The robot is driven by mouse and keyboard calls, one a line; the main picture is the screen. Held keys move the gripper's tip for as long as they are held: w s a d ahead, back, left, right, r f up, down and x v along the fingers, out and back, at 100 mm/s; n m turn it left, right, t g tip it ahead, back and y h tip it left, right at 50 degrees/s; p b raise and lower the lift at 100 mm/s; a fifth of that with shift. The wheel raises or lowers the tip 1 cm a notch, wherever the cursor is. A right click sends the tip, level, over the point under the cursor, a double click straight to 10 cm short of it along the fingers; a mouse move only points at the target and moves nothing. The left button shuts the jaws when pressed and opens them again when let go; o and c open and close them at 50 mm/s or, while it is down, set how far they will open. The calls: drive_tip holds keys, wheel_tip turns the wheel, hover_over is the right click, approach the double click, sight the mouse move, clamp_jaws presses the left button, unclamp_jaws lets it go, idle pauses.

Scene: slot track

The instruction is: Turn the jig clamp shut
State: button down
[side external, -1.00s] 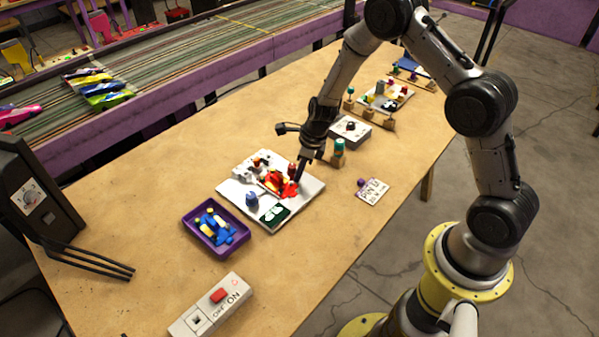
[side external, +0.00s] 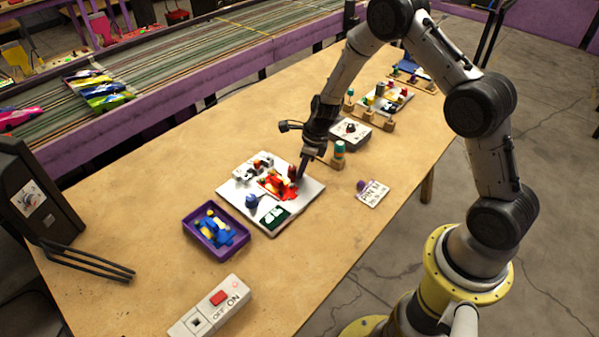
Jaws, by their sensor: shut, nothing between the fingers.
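The white jig board (side external: 240,178) lies on the table with a red and yellow piece (side external: 275,184) on its middle. A small upright dark red part (side external: 292,172) stands at the board's right side and looks like the clamp handle; its turn angle is too small to read. A blue knob (side external: 251,201) and a dark green patch with white marks (side external: 274,217) are on the board's near side.
A purple tray (side external: 190,240) with blue and yellow pieces stands left of the board. A switch box (side external: 213,309) lies in front. The table's left middle is clear.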

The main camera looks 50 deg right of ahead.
drive_tip(key=s, duration=0.1)
drive_tip(key=s+d, duration=0.1)
drive_tip(key=shift+s+d, duration=0.2)
drive_tip(key=shift+s, duration=0.15)
drive_tip(key=v, duration=0.9)
drive_tip(key=shift+s+d, duration=0.2)
drive_tip(key=shift+d, duration=0.1)
drive_tip(key=c, duration=1.1)
unclamp_jaws()
drive_tip(key=shift+s+r+n, duration=0.1)
drive_tip(key=shift+r+n, duration=0.2)
drive_tip(key=shift+r, duration=0.1)
drive_tip(key=shift+c, duration=0.2)
drive_tip(key=o, duration=0.5)
drive_tip(key=n, duration=0.3)
drive_tip(key=shift+s+a, duration=0.1)
drive_tip(key=shift+s, duration=0.1)
drive_tip(key=n, duration=0.5)
drive_tip(key=shift+w+r+g+y, duration=0.15)
drive_tip(key=shift+r+g+y, duration=0.15)
drive_tip(key=shift+r+g, duration=0.1)
wheel_tip(320, 180, up, 4)
drive_tip(key=n+g+h, duration=0.2)
drive_tip(key=n, duration=2.6)
hover_over(292, 168)
wheel_tip(292, 168, down, 13)
drive_tip(key=shift+f, duration=0.25)
